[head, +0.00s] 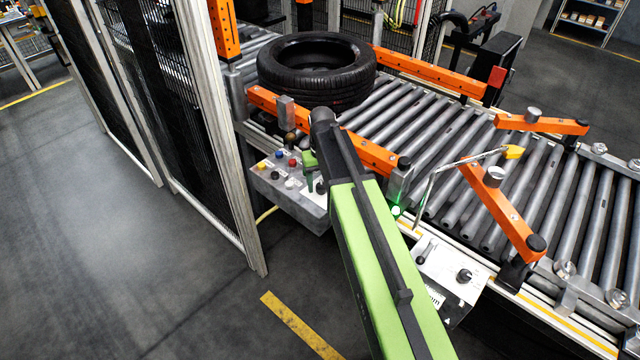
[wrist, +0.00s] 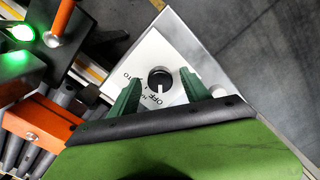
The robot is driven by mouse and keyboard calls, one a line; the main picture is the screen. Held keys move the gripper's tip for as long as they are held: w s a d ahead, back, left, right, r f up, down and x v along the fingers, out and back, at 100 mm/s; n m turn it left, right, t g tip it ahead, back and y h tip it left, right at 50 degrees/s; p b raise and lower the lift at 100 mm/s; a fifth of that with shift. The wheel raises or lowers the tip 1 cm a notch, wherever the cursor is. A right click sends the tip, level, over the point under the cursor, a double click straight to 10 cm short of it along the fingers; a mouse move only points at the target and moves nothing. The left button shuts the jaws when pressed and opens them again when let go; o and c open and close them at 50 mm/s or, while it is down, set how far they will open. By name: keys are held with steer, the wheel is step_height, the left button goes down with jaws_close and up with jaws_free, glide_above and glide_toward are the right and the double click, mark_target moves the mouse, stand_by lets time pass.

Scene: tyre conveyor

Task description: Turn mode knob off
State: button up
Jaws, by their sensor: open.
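The mode knob (wrist: 160,80) is a round black dial on a white panel (wrist: 172,45) in the wrist view. Its white mark points down in the picture, close to the printed word OFF. My gripper (wrist: 159,75) is open, with one green finger on each side of the knob. I see gaps between the fingers and the knob, but cannot tell their height above the panel. In the head view my gripper (head: 314,170) is at the right part of a grey control box (head: 300,200), partly hiding it.
The box carries several coloured buttons (head: 290,163). A black tyre (head: 315,70) lies on the roller conveyor (head: 440,125) behind. Orange guide rails (head: 375,155) run close to my arm. A second panel with a knob (head: 464,276) stands right. Fencing (head: 200,110) stands left; a green light (head: 396,211) glows.

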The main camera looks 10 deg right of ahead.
steer(key=shift+r, duration=0.1)
step_height(320, 180, up, 17)
steer(key=p, duration=1.7)
steer(key=shift+r, duration=0.1)
steer(key=b, duration=1)
glide_toward(321, 186)
steer(key=s+f, duration=0.2)
steer(key=s, duration=0.3)
steer(key=s+f+b, duration=0.3)
steer(key=s+b, duration=0.1)
steer(key=s, duration=0.5)
steer(key=shift+f+m, duration=0.3)
steer(key=shift+f, duration=0.05)
